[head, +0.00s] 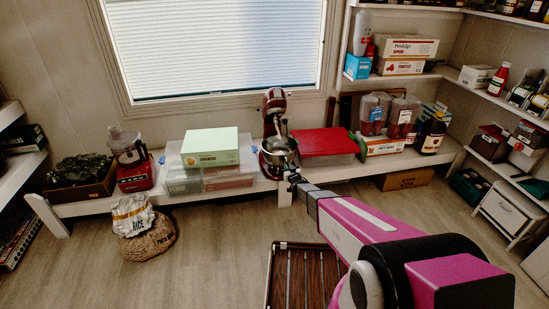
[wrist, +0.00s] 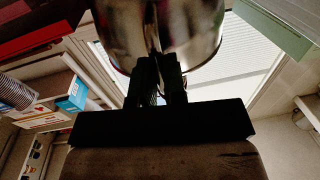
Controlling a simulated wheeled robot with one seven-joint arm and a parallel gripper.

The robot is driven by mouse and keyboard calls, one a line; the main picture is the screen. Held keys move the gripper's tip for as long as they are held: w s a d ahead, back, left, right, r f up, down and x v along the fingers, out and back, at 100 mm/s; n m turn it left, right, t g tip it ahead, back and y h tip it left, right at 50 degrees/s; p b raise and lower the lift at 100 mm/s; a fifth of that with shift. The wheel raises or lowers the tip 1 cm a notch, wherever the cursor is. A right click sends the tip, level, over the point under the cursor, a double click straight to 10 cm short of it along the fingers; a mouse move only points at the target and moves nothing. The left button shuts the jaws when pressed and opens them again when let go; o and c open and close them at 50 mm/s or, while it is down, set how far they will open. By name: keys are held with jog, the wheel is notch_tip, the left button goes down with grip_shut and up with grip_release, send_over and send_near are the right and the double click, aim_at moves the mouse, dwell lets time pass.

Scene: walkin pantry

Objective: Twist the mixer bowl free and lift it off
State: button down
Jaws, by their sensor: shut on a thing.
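The dark red stand mixer (head: 274,104) stands on the low white shelf under the window, with its beater hanging above the bowl. The shiny metal mixer bowl (head: 279,149) is at the front of the mixer; I cannot tell whether it still touches the base. My gripper (head: 293,178) is at the bowl's near side. In the wrist view the bowl (wrist: 196,30) fills the top middle, and my gripper (wrist: 160,68) is shut on its handle, which is mostly hidden in dark shadow between the fingers.
A pale green box (head: 210,147) on clear bins stands left of the mixer. A red-lidded container (head: 325,142) stands close on its right. A slatted wooden item (head: 303,279) is on the floor beside my arm.

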jog(key=shift+w+d, duration=0.15)
jog(key=shift+d, duration=0.15)
jog(key=shift+w+d, duration=0.25)
jog(key=shift+d, duration=0.3)
dwell(0.6)
jog(key=shift+w+d, duration=0.4)
jog(key=shift+d, duration=0.2)
jog(key=shift+w+d, duration=0.1)
jog(key=shift+d, duration=0.05)
jog(key=shift+w+d, duration=0.35)
jog(key=shift+d, duration=0.15)
